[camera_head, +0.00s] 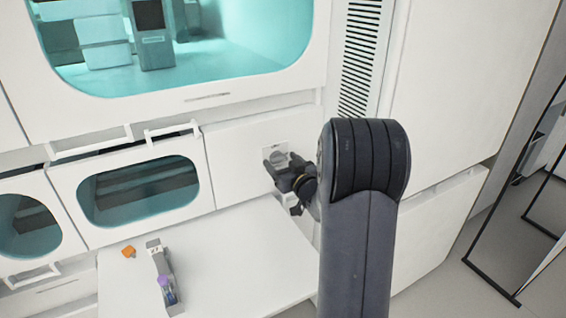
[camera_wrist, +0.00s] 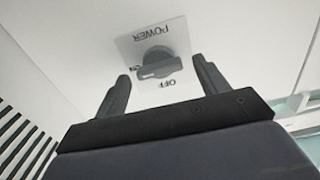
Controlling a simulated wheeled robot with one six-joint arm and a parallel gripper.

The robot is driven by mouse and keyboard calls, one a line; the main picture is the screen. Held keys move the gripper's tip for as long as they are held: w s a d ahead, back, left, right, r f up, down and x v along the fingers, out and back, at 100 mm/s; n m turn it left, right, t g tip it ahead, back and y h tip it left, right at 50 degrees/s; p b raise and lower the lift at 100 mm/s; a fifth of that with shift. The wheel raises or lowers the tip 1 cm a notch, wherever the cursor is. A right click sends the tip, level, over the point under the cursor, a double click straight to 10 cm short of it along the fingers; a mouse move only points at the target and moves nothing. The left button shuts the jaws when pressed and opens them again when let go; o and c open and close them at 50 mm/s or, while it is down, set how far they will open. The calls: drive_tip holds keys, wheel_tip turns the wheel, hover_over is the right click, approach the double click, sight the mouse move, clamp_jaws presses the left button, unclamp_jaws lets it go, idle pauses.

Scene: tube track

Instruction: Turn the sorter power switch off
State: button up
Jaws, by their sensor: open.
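The power switch (camera_wrist: 158,66) is a grey rotary knob with a bar handle on a light square plate, marked POWER, ON and OFF. In the wrist view the lettering appears upside down, and the bar lies nearly level across the picture. It also shows in the head view as the grey knob (camera_head: 276,159) on the white machine front. My gripper (camera_wrist: 162,78) is open, its two dark fingers on either side of the knob and apart from it. In the head view my gripper (camera_head: 284,168) is close in front of the plate, partly covering it.
A white shelf (camera_head: 235,265) juts out below the switch. On it are a grey rack (camera_head: 163,275) with a purple-capped tube and a small orange piece (camera_head: 129,251). Teal windows (camera_head: 140,190) with handles are to the left. A vent grille (camera_head: 360,60) is above right.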

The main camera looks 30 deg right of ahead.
drive_tip(key=shift+c, duration=0.3)
drive_tip(key=c, duration=0.9)
drive_tip(key=shift+f+b, duration=0.1)
drive_tip(key=shift+b, duration=0.35)
drive_tip(key=n+b, duration=0.3)
drive_tip(key=shift+a+f, duration=0.1)
drive_tip(key=shift+f, duration=0.1)
drive_tip(key=n+b, duration=0.6)
drive_tip(key=b, duration=0.1)
drive_tip(key=shift+a, duration=0.1)
drive_tip(key=n+b, duration=0.3)
drive_tip(key=n, duration=0.1)
drive_tip(key=shift+n+b, duration=1.75)
drive_tip(key=shift+n, duration=0.65)
